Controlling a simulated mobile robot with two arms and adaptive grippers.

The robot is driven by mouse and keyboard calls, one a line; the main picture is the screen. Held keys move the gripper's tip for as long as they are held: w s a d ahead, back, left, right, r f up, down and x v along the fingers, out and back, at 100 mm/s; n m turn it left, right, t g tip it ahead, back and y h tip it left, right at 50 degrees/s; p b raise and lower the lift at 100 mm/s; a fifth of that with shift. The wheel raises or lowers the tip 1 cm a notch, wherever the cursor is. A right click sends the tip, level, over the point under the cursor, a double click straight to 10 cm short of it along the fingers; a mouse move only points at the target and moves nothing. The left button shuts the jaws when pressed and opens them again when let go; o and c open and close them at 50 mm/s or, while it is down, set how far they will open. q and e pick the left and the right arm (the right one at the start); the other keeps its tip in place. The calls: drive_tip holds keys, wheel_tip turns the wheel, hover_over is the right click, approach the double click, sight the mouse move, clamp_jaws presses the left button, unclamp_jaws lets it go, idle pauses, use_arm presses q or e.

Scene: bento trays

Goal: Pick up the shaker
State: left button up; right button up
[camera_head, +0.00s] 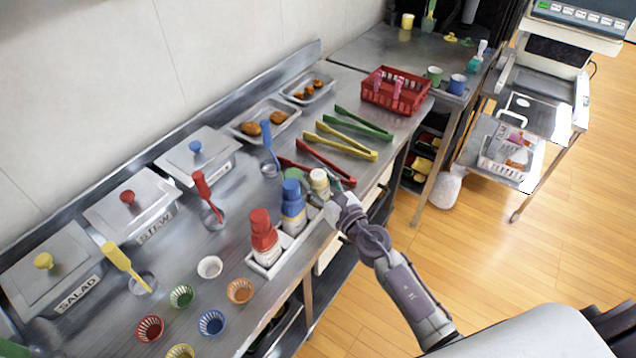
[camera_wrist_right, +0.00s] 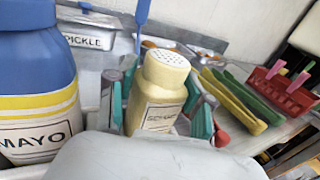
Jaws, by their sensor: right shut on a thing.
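The shaker (camera_wrist_right: 162,90) is a pale yellow bottle with a rounded, perforated cap and a label. In the right wrist view it stands upright between the teal-padded fingers of my right gripper (camera_wrist_right: 160,112), which is shut on it. In the head view the shaker (camera_head: 319,181) shows at the far end of the bottle holder, with my right gripper (camera_head: 322,195) around it. I cannot tell whether its base is clear of the holder; the base is hidden. My left gripper is not in view.
A blue mayo bottle (camera_head: 293,205) stands close beside the shaker, with a red bottle (camera_head: 264,234) beyond it in the holder (camera_head: 262,268). Yellow tongs (camera_head: 345,143) and green tongs (camera_head: 362,124) lie behind, near a red basket (camera_head: 372,95). Small cups crowd the counter's near end.

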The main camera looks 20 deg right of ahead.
sight(319, 174)
wheel_tip(319, 174, up, 4)
drive_tip(key=p, duration=0.3)
drive_tip(key=shift+d+r, duration=0.1)
drive_tip(key=shift+r, duration=0.15)
drive_tip(key=s+d+r+p, duration=0.2)
drive_tip(key=s+d+r, duration=0.3)
drive_tip(key=d, duration=0.5)
drive_tip(key=shift+d+r, duration=0.15)
drive_tip(key=shift+r, duration=0.3)
drive_tip(key=o, duration=0.7)
drive_tip(key=shift+c, duration=0.6)
